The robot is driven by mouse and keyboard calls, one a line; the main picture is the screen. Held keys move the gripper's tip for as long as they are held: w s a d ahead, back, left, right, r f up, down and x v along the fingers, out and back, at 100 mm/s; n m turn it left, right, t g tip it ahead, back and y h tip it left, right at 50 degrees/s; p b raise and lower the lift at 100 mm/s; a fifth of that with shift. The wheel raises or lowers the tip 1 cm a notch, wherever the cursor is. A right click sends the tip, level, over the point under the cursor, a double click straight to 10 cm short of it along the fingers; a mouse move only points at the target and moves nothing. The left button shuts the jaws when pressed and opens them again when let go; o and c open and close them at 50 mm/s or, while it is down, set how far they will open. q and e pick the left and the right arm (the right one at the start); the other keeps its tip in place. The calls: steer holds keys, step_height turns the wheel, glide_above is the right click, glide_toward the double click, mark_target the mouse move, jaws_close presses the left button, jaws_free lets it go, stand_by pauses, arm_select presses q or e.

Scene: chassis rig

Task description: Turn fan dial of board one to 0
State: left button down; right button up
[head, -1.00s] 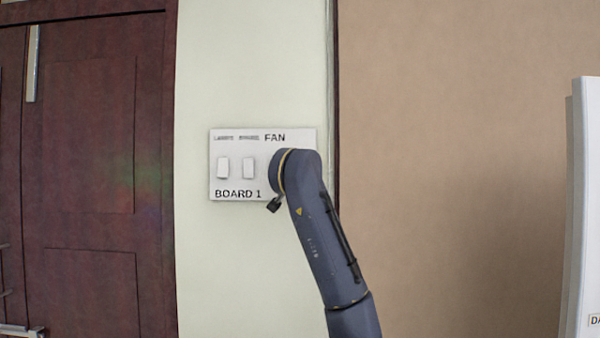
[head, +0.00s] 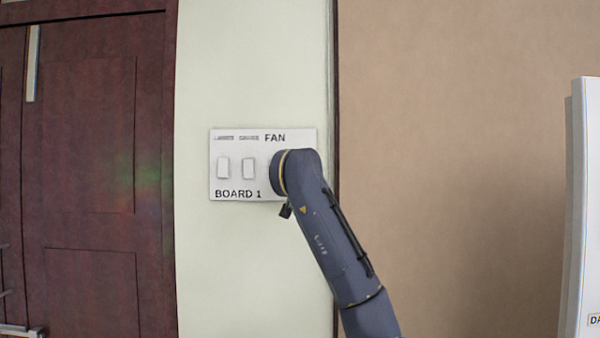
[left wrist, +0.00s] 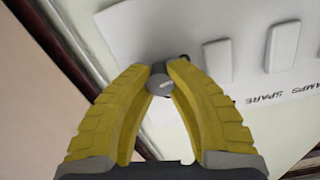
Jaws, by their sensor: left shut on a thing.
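Board one (head: 237,181) is a white plate on the pale wall, with "FAN" printed at its upper right and "BOARD 1" at its lower left. My arm covers the fan dial in the head view. In the left wrist view my left gripper (left wrist: 160,76) has its yellow fingers closed on the fan dial (left wrist: 158,84), a small grey round knob. The dial's pointer and scale marks cannot be read. My left fingertips are hidden behind the arm in the head view. My right gripper is not in view.
Two white rocker switches (head: 223,168) (head: 249,168) sit left of the dial, close to my gripper. A dark wooden door (head: 90,180) stands at the left. A white panel (head: 587,210) stands at the far right. The tan wall between is clear.

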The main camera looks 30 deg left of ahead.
arm_select(q)
steer(key=shift+w+a+f, duration=0.1)
steer(key=shift+a+f, duration=0.1)
steer(key=shift+f, duration=0.35)
steer(key=c, duration=1.4)
jaws_free()
steer(key=shift+a, duration=0.1)
steer(key=shift+r, duration=0.25)
steer(key=v, duration=1.2)
steer(key=shift+d, duration=0.2)
